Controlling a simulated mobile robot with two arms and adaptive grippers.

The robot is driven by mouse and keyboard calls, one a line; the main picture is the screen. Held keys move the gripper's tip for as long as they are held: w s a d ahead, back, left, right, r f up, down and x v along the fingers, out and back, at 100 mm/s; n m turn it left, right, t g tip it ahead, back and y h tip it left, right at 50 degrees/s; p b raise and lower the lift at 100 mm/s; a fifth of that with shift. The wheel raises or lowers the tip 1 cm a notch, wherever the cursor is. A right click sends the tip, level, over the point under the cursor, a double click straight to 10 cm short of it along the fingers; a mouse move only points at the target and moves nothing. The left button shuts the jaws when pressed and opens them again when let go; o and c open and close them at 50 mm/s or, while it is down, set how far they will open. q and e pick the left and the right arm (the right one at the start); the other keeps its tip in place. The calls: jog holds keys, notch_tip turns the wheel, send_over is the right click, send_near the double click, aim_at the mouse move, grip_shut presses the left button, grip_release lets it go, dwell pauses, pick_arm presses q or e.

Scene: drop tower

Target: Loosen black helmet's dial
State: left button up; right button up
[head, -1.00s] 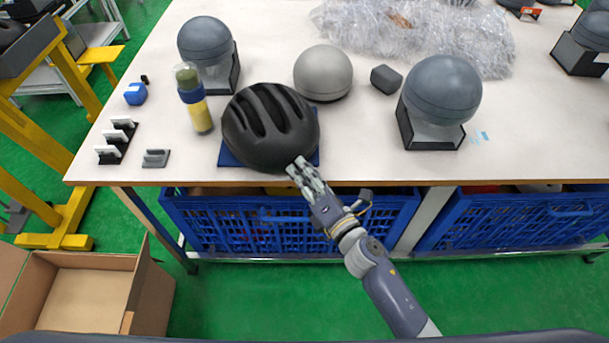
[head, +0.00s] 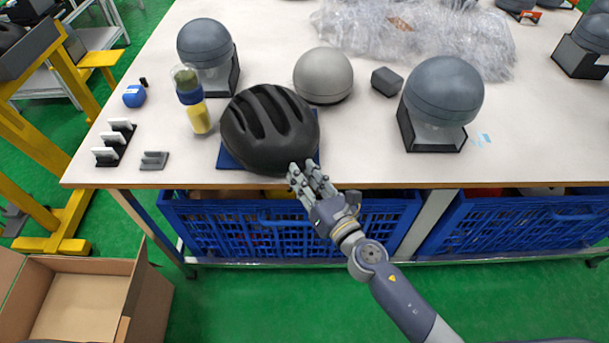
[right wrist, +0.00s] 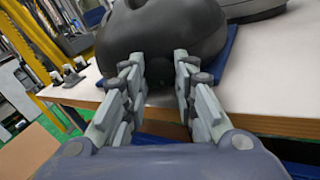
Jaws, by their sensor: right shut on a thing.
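The black helmet (head: 268,128) sits on a dark blue mat (head: 231,160) at the front edge of the table. It also fills the top of the right wrist view (right wrist: 165,35). My right gripper (head: 307,178) is at the helmet's near lower rim, reaching up from the lower right. In the right wrist view its fingertips (right wrist: 160,75) lie on either side of the helmet's lower rim. My left gripper is not in view.
A yellow and blue bottle (head: 193,100) stands left of the helmet. Headforms (head: 440,92) and a light grey dome (head: 323,75) stand behind and to the right. Blue crates (head: 245,235) sit under the table. An open cardboard box (head: 140,300) is at lower left.

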jog(key=shift+f, duration=0.1)
dwell(0.5)
jog(key=o, duration=1.1)
jog(key=shift+s, duration=0.15)
jog(key=v, duration=1.1)
jog(key=shift+s+d, duration=0.3)
